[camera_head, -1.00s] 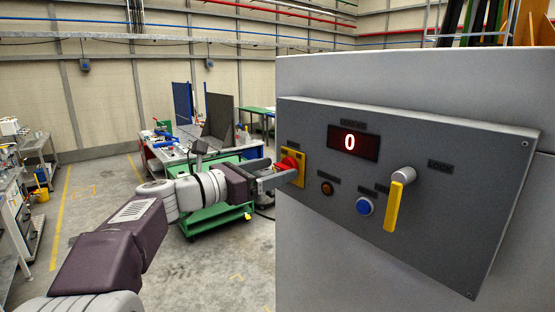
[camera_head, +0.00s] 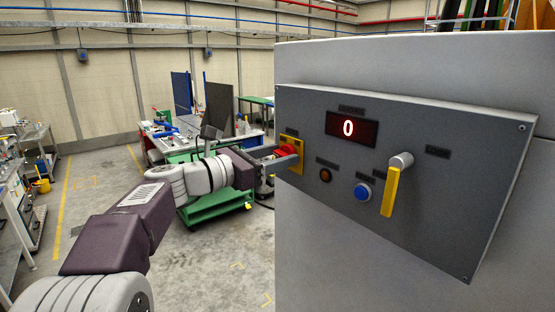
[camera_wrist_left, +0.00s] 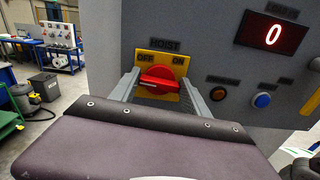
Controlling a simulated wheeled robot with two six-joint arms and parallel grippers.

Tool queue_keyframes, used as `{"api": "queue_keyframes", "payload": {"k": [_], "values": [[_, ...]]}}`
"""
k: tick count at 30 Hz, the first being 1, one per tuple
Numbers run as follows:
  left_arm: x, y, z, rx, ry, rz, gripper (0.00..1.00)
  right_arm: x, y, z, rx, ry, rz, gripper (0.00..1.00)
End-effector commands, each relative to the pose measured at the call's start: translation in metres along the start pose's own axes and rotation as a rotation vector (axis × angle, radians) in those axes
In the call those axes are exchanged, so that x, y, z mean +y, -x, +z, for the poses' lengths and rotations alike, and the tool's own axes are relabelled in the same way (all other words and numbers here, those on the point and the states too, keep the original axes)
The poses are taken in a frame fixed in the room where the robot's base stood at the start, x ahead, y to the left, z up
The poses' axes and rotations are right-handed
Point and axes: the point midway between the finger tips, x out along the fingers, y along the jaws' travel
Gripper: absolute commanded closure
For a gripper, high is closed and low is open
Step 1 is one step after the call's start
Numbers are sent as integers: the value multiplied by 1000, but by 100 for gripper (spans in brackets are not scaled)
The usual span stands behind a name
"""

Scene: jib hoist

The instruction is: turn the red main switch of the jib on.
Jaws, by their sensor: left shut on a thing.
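The red main switch (camera_head: 287,149) is a rotary knob on a yellow plate at the left end of the grey control panel (camera_head: 440,150). In the left wrist view the red knob (camera_wrist_left: 158,80) lies nearly level, its right end a little lower. The yellow plate (camera_wrist_left: 181,68) reads OFF at left and ON at right, under the word HOIST. My left gripper (camera_head: 288,154) is shut on the knob, one finger at each end of it in the left wrist view (camera_wrist_left: 158,88).
The panel also carries a red display (camera_head: 351,129) showing 0, an orange-brown button (camera_head: 325,175), a blue button (camera_head: 362,192) and a yellow lever (camera_head: 390,192) hanging down. A green cart (camera_head: 212,207) and a workbench stand behind my left arm.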

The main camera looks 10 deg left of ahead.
Motion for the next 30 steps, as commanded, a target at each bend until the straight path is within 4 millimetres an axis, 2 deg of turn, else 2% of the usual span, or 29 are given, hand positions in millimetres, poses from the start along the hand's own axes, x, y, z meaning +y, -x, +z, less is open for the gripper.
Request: {"api": "queue_keyframes", "payload": {"k": [1,12,30], "values": [[0,0,-4,-1,-30,1,86,0,-8,1,0,0,0,64],[-2,0,-6,-2,-354,1,86,1,-48,5,0,0,0,64],[-4,0,-6,-1,-924,1,86,2,-98,10,0,0,0,64]]}}
